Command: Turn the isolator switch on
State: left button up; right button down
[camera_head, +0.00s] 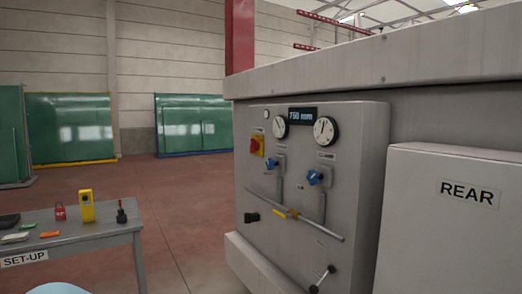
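The isolator switch (256,146) is a red knob on a yellow plate. It sits at the upper left of the grey control panel (350,190), on the side of a large grey machine. It is too small to read its position clearly. Neither of my grippers shows in the head view, so nothing is seen touching the switch.
The panel also carries two gauges (325,131), a "750 mm" display (302,116), blue valve knobs (314,177), a yellow-handled lever (285,214) and black knobs. A SET-UP table (110,231) with small items stands left. Floor (185,190) between table and machine is clear.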

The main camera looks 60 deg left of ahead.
aim_at(253, 144)
jog(key=u, duration=1.95)
jog(key=i+z, duration=0.1)
jog(key=i, duration=0.4)
jog(key=i+j+z, duration=0.1)
jog(key=i, duration=0.4)
jog(key=i+j+z, duration=0.1)
jog(key=i+j, duration=0.15)
jog(key=i, duration=0.25)
jog(key=i+j, duration=0.15)
jog(key=i, duration=0.35)
jog(key=i+j+z, duration=0.15)
jog(key=i, duration=0.35)
